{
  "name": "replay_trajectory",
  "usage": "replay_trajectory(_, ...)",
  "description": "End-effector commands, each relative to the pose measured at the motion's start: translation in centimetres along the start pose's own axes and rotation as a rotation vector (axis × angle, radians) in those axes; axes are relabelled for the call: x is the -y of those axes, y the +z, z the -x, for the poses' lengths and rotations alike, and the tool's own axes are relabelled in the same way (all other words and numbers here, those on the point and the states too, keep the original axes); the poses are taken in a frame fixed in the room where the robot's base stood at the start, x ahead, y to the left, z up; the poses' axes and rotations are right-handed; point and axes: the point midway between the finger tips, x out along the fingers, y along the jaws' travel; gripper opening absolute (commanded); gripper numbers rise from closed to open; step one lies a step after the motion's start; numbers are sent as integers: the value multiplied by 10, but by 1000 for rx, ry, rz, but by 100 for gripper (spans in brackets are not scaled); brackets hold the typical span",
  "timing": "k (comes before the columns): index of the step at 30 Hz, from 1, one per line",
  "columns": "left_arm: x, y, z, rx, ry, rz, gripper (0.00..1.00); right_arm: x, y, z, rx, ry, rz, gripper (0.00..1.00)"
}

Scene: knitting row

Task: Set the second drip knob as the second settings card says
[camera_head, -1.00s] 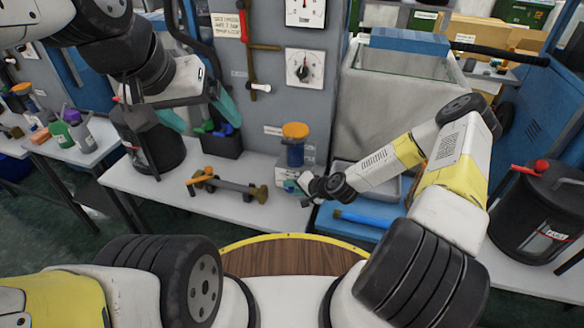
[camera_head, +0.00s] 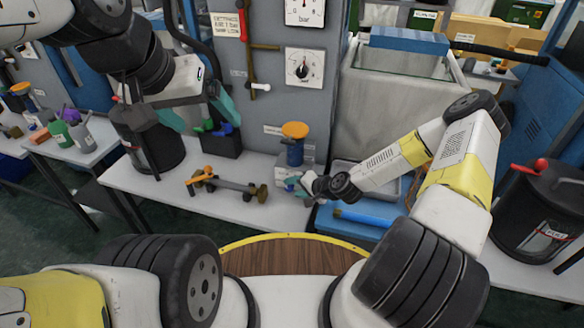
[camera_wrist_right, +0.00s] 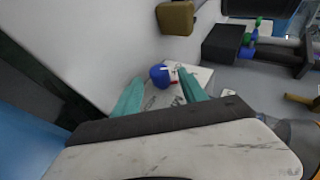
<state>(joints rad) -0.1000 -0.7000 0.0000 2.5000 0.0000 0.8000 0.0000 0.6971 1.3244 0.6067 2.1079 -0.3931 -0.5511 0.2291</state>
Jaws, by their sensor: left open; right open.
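A round blue knob (camera_wrist_right: 160,76) with a pale mark on top sits on a light plate in the right wrist view, with a small red mark beside it. My right gripper (camera_wrist_right: 166,94) is open. Its teal fingers stand on either side of the knob's near side, with no clear contact. In the head view my right gripper (camera_head: 290,184) is low at the shelf edge, and the knob is mostly hidden there. My left gripper (camera_head: 197,112) is open and empty before the grey panel. A lettered card (camera_head: 229,25) hangs on the panel; its text is too small to read.
A blue cylinder with an orange cap (camera_head: 294,150) stands just behind my right gripper. Dials (camera_head: 304,69) are on the panel. A blue bar (camera_head: 365,217) lies at right; a black bucket (camera_head: 545,215) stands far right.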

Motion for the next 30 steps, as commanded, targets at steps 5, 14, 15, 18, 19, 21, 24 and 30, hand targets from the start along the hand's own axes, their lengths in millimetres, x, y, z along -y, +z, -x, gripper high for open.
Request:
replay_trajectory(5,0,0,0,0,0,0,86,0,-1,33,-1,1,0,50)
replay_trajectory(14,0,0,0,0,0,0,86,0,1,60,1,0,0,50)
replay_trajectory(15,0,0,0,0,0,0,86,0,0,61,1,0,0,50)
replay_trajectory(18,0,0,0,0,0,0,86,0,1,61,1,0,0,50)
replay_trajectory(19,0,0,0,0,0,0,86,0,1,61,1,0,0,50)
replay_trajectory(21,0,0,0,0,0,0,86,0,1,61,1,0,0,50)
replay_trajectory(24,0,0,0,0,0,0,86,0,1,61,1,0,0,50)
replay_trajectory(30,0,0,0,0,0,0,86,0,-2,66,15,24,35,50)
